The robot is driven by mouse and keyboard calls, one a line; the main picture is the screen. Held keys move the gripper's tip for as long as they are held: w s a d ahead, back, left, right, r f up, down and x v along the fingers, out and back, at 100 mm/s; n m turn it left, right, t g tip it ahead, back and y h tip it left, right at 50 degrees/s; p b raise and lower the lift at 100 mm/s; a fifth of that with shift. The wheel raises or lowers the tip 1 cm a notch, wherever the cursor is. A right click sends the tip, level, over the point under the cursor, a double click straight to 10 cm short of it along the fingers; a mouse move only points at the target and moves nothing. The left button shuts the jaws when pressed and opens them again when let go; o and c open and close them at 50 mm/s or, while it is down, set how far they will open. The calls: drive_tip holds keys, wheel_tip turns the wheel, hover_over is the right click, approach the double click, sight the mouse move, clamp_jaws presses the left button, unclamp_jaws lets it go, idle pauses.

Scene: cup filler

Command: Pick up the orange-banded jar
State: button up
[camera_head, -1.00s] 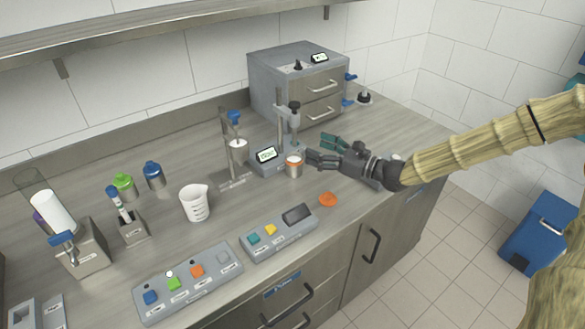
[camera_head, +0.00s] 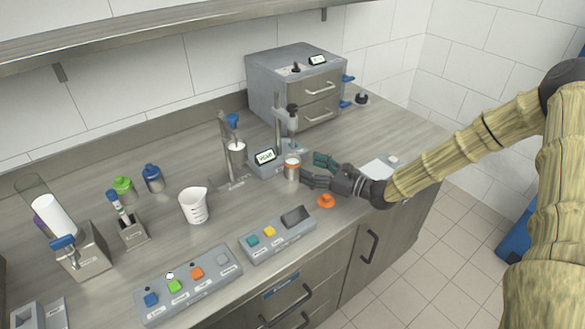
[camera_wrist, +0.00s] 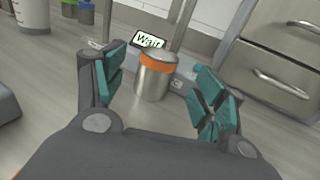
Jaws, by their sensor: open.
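The orange-banded jar (camera_head: 292,168) is a small metal jar with an orange band near its top. It stands upright in front of the device with the small screen (camera_head: 265,157). In the wrist view the jar (camera_wrist: 154,76) stands ahead, between the two teal-padded fingers and nearer the left one. My gripper (camera_head: 315,170) is open, just to the right of the jar and low over the counter. In the wrist view my gripper (camera_wrist: 160,88) shows a gap on both sides of the jar. The screen there reads "Wait".
An orange lid (camera_head: 326,201) lies on the counter in front of my gripper. A button panel (camera_head: 278,234) and a white beaker (camera_head: 194,205) stand to the left. A grey drawer cabinet (camera_head: 296,85) stands behind. A white sheet (camera_head: 377,169) lies at the right.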

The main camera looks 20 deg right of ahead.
sight(300, 163)
drive_tip(key=shift+p+x, duration=0.75)
drive_tip(key=shift+x, duration=2.2)
drive_tip(key=shift+c, duration=0.4)
drive_tip(key=c, duration=1)
drive_tip(key=shift+c, duration=0.6)
drive_tip(key=shift+r, duration=0.15)
